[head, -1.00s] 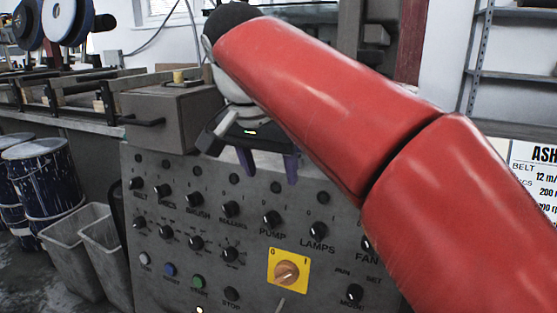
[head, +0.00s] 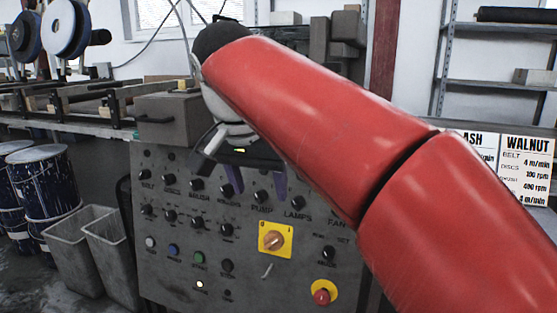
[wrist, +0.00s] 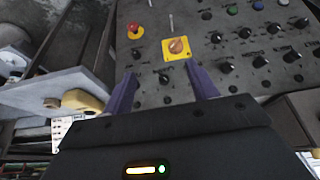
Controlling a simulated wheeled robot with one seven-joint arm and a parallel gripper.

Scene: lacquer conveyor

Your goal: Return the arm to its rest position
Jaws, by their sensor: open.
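My gripper (head: 255,182) hangs at the end of my red-sleeved arm, in front of the upper part of the grey control panel (head: 165,245). Its two purple fingers are apart with nothing between them. In the wrist view the open fingers (wrist: 163,88) frame part of the panel, with the yellow plate and its orange rotary switch (wrist: 176,46) beyond the fingertips. That switch also shows in the head view (head: 273,240), below the gripper. My arm hides part of the panel's right side and what lies behind it.
A red stop button (head: 321,296) sits low on the panel's right. Two grey bins (head: 75,240) and blue drums (head: 45,185) stand at the left. A conveyor bench (head: 75,125) runs behind them. Shelving (head: 490,85) and a WALNUT sign (head: 525,165) are at the right.

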